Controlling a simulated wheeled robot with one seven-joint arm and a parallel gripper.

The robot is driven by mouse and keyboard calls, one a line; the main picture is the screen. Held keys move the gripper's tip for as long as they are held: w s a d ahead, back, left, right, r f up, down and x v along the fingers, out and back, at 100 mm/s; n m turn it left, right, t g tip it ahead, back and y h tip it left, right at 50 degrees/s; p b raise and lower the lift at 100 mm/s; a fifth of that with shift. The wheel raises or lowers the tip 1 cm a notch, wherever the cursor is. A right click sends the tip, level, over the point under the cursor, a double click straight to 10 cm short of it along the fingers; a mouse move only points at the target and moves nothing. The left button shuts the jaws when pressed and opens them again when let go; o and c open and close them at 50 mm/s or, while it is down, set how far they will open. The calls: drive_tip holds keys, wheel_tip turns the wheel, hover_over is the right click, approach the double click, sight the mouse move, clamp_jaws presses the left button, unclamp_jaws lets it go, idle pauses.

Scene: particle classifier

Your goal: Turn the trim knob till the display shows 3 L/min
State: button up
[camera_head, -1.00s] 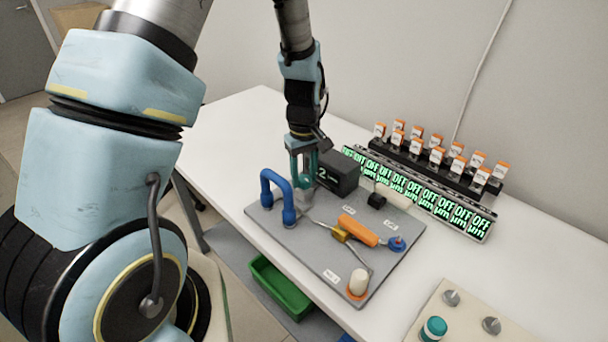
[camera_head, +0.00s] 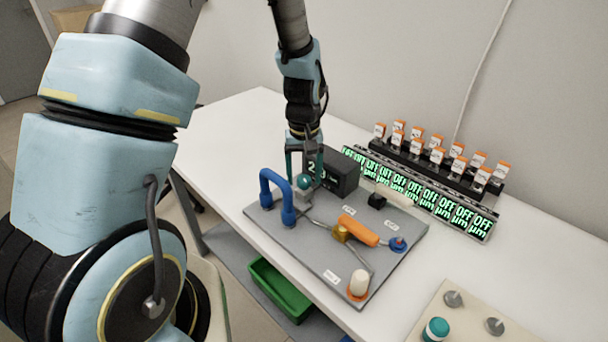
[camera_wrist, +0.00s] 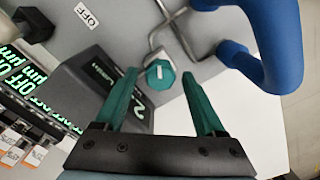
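The trim knob (camera_head: 305,183) is a small teal knob on the grey panel (camera_head: 330,290); in the wrist view the knob (camera_wrist: 159,73) has a white mark on top. My gripper (camera_head: 304,170) is above it, with its fingers apart. In the wrist view the knob lies between the open fingertips of my gripper (camera_wrist: 160,76), with a gap on each side. The display (camera_head: 342,174) is a dark box just behind the knob. A digit 2 shows on it; a finger hides part of the reading. The display (camera_wrist: 100,82) is at the left in the wrist view.
A blue arched handle (camera_head: 276,190) stands close left of the knob; the handle (camera_wrist: 272,40) fills the wrist view's right. An orange lever (camera_head: 359,230), a blue knob (camera_head: 398,244) and a white knob (camera_head: 359,283) are on the panel. Green OFF displays (camera_head: 420,195) stand behind.

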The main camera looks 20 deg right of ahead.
sight(304, 177)
drive_tip(key=shift+o, duration=0.2)
drive_tip(key=shift+r, duration=0.1)
wheel_tip(304, 177, up, 11)
drive_tip(key=b, duration=0.2)
drive_tip(key=shift+f, duration=0.2)
idle(0.3)
drive_tip(key=s+a, duration=0.2)
drive_tip(key=a, duration=1)
drive_tip(key=s+a+n+t, duration=0.1)
drive_tip(key=s+a, duration=0.1)
drive_tip(key=a, duration=1.1)
drive_tip(key=shift+a+r+t, duration=0.25)
drive_tip(key=shift+a+t, duration=0.05)
